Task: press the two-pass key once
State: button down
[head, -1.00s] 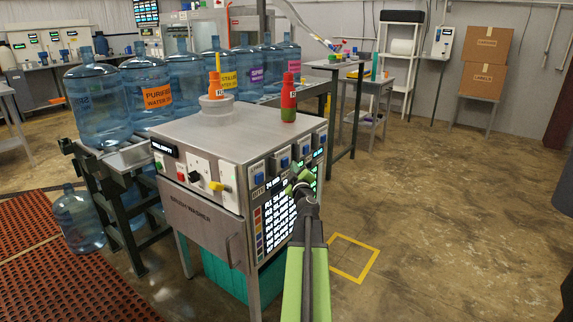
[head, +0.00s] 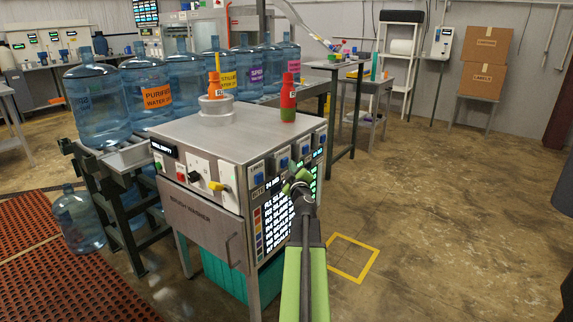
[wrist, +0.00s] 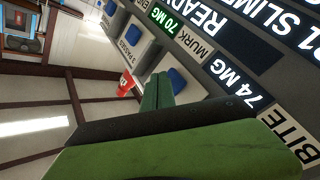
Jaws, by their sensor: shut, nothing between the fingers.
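The steel washer cabinet (head: 205,215) carries a row of blue keys along the top of its right-hand face. The keys include a near one (head: 257,173), a second (head: 283,160) and a farther one (head: 305,149). In the wrist view, two blue keys on pale mounts show, one near (wrist: 177,80) and one farther (wrist: 134,36). A small label by the farther key (wrist: 128,48) seems to end in "PASSES"; its number is not clear. My gripper (head: 298,181) is shut and empty, in front of this face. Its tips (wrist: 157,92) appear beside the near key; contact cannot be told.
A lit display (head: 277,213) covers the face below the keys. Large blue jugs (head: 145,88) line the conveyor behind. The floor to the right (head: 430,210) is clear.

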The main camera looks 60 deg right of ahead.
jog(key=shift+w, duration=0.45)
dwell(0.6)
jog(key=shift+s, duration=0.85)
jog(key=s, duration=0.5)
dwell(0.4)
dwell(0.6)
